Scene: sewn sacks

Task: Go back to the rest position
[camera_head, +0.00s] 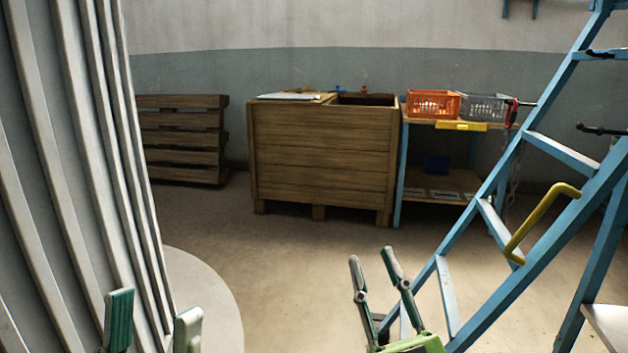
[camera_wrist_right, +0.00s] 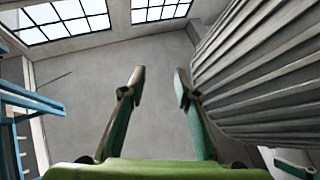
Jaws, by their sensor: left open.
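My left gripper (camera_head: 152,318) shows at the bottom left of the head view, its two green and grey fingers apart, with nothing seen between them. My right gripper (camera_head: 372,256) shows at the bottom centre, left of the blue ladder, fingers raised and apart. In the right wrist view the right gripper (camera_wrist_right: 158,76) is open and empty, with only bare wall behind the gap. No sack is clearly seen in either view.
A corrugated grey silo (camera_head: 75,180) stands close on the left, and also shows in the wrist view (camera_wrist_right: 270,75). A blue ladder (camera_head: 540,245) with a yellow handle (camera_head: 540,222) is on the right. A wooden crate (camera_head: 320,155) and a shelf with an orange basket (camera_head: 432,104) stand behind clear floor.

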